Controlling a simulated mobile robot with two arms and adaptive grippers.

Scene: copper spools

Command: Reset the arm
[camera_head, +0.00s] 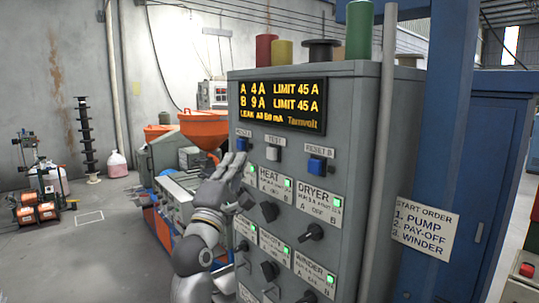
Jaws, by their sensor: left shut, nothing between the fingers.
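My left gripper (236,164) is shut and empty, reaching up in front of the grey control cabinet (352,165). Its fingertips are just below the left blue button (242,143), whose label is partly hard to read; I cannot tell whether they touch it. A white button (273,152) labelled TEST and a blue button (316,165) labelled RESET B sit to the right. The display (283,104) above reads A 4 A and B 9 A, each with limit 45 A, and a leak line. My right gripper is not in view.
Rotary knobs (311,232) and lit green lamps (336,202) for heat, dryer and winder stick out below the buttons. A start-order sign (422,225) hangs on the right. Coloured spools (358,30) stand on top. Orange-hoppered machinery (203,128) is behind; floor at left is open.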

